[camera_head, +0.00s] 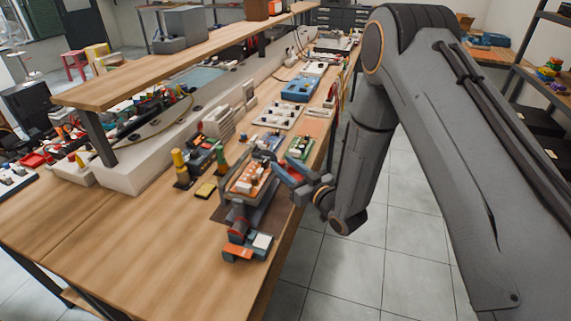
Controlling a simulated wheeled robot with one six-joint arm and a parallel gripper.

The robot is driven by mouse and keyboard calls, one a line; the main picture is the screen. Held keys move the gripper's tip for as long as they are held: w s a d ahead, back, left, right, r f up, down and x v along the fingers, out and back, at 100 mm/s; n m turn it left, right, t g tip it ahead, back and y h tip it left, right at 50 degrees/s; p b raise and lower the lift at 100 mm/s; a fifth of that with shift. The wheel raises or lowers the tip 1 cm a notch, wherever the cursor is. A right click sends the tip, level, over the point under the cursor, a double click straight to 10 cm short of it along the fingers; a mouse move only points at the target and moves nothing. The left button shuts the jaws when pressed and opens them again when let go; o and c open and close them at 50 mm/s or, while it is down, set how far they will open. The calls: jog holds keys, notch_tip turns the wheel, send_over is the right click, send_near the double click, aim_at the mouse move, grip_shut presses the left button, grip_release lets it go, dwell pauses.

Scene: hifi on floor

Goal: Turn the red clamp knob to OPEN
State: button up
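A clamp fixture stands near the right edge of the wooden bench. It holds a board (250,177) with orange and white parts. A small dark red round part (238,227) at the fixture's near end looks like the clamp knob. It is too small to read any marking or its turn angle. My gripper (287,182) is just right of the fixture, at the bench edge, with its fingers pointing left and spread apart. Nothing is visible between them. The gripper is apart from the red part, up and to the right of it.
An orange and grey block with a white top (248,246) sits at the fixture's near end. A yellow-topped tool (180,165) and a small yellow item (205,190) stand to the left. A green board (300,147) lies behind. The bench's near left is clear.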

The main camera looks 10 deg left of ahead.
jog(key=shift+w+a, duration=0.15)
jog(key=shift+a, duration=0.05)
jog(key=shift+c, duration=0.3)
grip_shut()
